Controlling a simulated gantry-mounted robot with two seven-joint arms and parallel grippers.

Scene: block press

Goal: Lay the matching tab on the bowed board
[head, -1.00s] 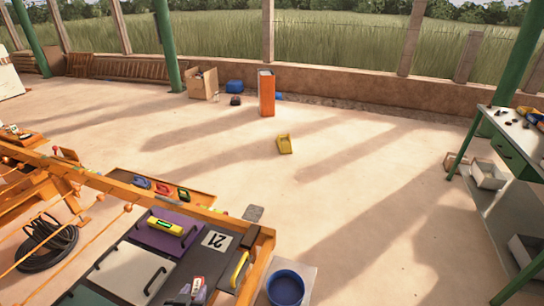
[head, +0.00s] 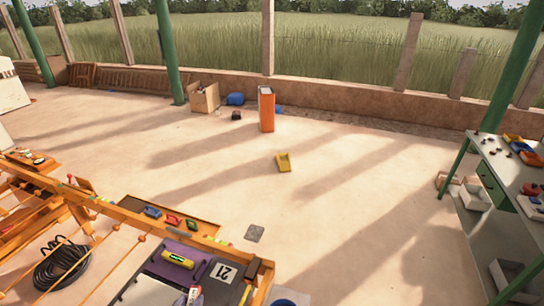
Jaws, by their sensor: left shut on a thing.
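A purple board (head: 205,253) lies on the press bed, with a yellow spirit level (head: 178,260) on it. A pale board (head: 145,291) lies in front of it, cut by the lower edge. I cannot tell from here which board is bowed. Blue (head: 152,212), red (head: 173,220) and green (head: 191,225) tabs sit in an orange-rimmed tray behind the beam. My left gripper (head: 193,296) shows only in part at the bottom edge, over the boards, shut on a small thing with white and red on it. My right gripper is out of view.
A card marked 21 (head: 223,272) lies right of the purple board. The orange beam (head: 160,225) runs along the press. A grey pad (head: 254,233) is behind its corner. A blue bucket (head: 285,302) is cut off below. The floor beyond is mostly clear; a workbench (head: 515,170) stands right.

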